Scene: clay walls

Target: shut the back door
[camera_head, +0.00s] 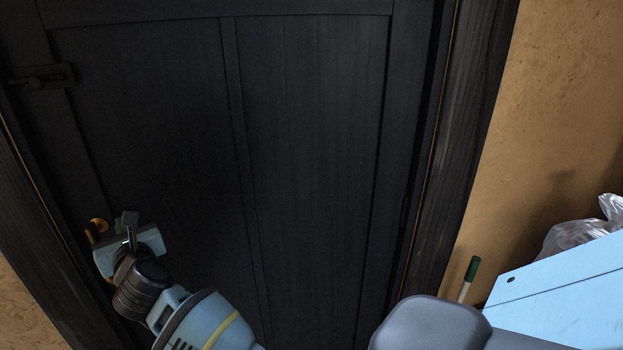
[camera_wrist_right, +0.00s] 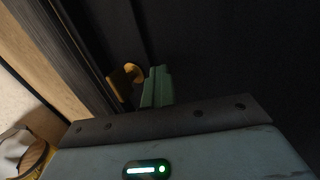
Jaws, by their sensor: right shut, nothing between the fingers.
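The black panelled door (camera_head: 310,150) fills most of the head view and sits within its dark frame (camera_head: 455,150). I see no clear gap at its edge, but cannot tell whether it is fully shut. A dark latch (camera_head: 45,77) is at its upper left. A brass knob (camera_head: 97,225) is low at the left; it also shows in the right wrist view (camera_wrist_right: 133,72). My right gripper (camera_head: 130,218) is close to the door, just right of the knob. Its greenish fingers (camera_wrist_right: 157,85) are together and empty. Whether they touch the door is unclear. My left gripper is not in view.
A tan clay wall (camera_head: 570,90) flanks the frame on the right. A light blue panel (camera_head: 565,290), a clear plastic bag (camera_head: 580,235) and a green-tipped stick (camera_head: 470,272) are at the lower right. A round, wooden-rimmed object (camera_wrist_right: 35,158) is at the lower left in the wrist view.

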